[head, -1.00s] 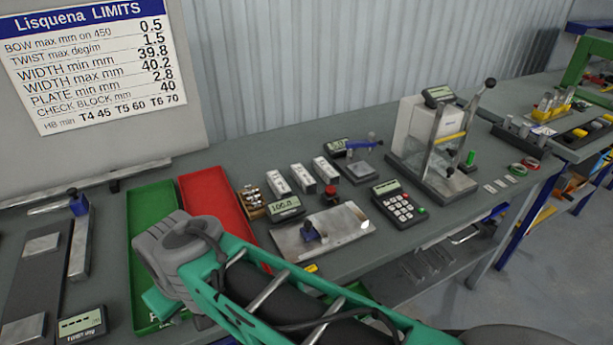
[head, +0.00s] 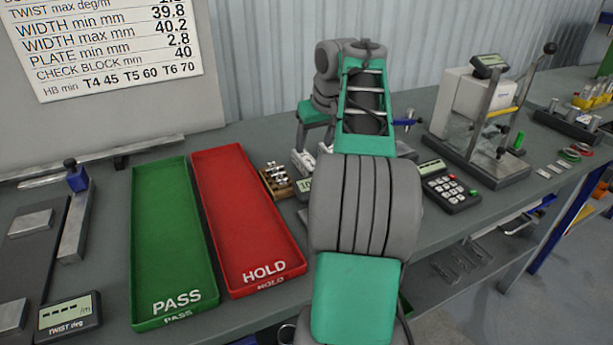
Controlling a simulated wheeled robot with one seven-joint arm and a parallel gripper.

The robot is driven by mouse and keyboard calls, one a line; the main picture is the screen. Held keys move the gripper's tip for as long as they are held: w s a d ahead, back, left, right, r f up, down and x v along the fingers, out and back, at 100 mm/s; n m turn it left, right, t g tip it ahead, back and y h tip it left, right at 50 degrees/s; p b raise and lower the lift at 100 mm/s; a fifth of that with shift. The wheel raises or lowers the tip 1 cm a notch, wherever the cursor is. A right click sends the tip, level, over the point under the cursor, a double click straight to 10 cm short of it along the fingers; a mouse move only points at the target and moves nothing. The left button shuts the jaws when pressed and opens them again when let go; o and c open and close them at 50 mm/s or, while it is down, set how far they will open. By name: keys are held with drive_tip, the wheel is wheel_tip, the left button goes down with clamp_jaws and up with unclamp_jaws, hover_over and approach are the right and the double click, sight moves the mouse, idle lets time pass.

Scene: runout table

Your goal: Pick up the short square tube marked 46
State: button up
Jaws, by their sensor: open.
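Short square tubes with pale labelled faces stand on the grey table; one shows beside my gripper in the head view (head: 303,163). A second pale piece shows just right of it, mostly behind my arm. I cannot read the number 46 on either, and other tubes may be hidden. My gripper (head: 314,144) is open, pointing down with its two fingers apart, over or just behind the tubes. My arm hides much of the area, so I cannot tell whether the fingers touch a tube.
The green PASS tray (head: 170,305) and red HOLD tray (head: 268,285) lie empty to the left. A wooden holder with metal pieces (head: 276,180) stands beside the tubes. A keypad device (head: 448,187) and a press-like tester (head: 482,125) stand to the right.

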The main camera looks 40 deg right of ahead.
sight(306, 158)
drive_tip(key=b+x, duration=0.1)
drive_tip(key=x, duration=0.2)
drive_tip(key=b+x, duration=0.1)
drive_tip(key=x, duration=0.3)
drive_tip(key=shift+w+a+r, duration=0.1)
drive_tip(key=shift+w+a, duration=0.05)
drive_tip(key=shift+w, duration=0.25)
drive_tip(key=shift+r, duration=0.1)
clamp_jaws()
